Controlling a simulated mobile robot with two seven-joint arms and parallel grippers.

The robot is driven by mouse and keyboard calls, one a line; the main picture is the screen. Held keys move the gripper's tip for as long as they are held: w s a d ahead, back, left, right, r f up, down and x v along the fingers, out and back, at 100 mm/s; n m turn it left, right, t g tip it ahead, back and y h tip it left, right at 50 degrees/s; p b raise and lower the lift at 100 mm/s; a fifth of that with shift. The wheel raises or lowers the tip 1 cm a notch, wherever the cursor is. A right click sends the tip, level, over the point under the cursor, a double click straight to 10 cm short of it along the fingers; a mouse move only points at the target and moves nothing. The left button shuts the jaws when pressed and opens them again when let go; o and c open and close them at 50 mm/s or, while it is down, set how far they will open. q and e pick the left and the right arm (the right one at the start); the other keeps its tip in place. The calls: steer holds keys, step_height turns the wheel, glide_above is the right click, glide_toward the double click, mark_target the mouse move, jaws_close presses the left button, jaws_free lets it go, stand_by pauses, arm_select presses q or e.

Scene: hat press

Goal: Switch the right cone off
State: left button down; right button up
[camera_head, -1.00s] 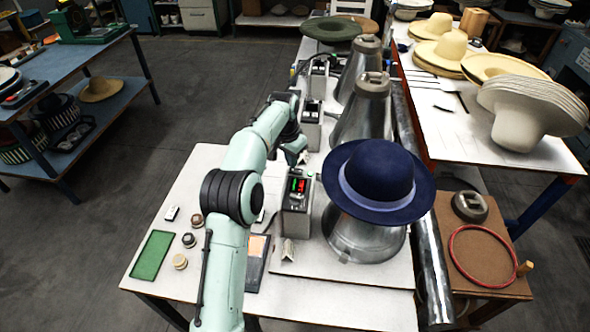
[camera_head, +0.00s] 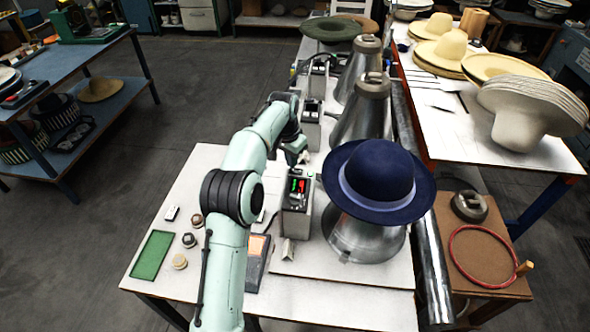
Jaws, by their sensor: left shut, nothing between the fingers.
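Three metal cones stand in a row on the white table. The nearest cone (camera_head: 365,240) carries a navy blue hat (camera_head: 377,180). The middle cone (camera_head: 365,118) and far cone (camera_head: 362,62) are bare. A grey control box (camera_head: 297,205) with a lit red and green display stands left of the nearest cone. Similar boxes stand beside the middle cone (camera_head: 311,128) and the far cone (camera_head: 318,78). My left gripper (camera_head: 303,158) is shut and empty, pointing down just above and behind the nearest box. Whether it touches the box I cannot tell. My right gripper is out of view.
A green tray (camera_head: 151,255) and several small round pieces lie at the table's left front. A long metal pipe (camera_head: 430,260) runs along its right side. A stool (camera_head: 490,260) and a table with stacked hats (camera_head: 530,100) stand to the right.

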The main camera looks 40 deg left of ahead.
arm_select(q)
steer(key=shift+f, duration=0.9)
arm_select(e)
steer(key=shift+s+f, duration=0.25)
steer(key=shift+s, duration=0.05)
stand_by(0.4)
arm_select(q)
steer(key=shift+w+r+p, duration=0.1)
steer(key=shift+r+p, duration=0.35)
steer(key=shift+r, duration=3.1)
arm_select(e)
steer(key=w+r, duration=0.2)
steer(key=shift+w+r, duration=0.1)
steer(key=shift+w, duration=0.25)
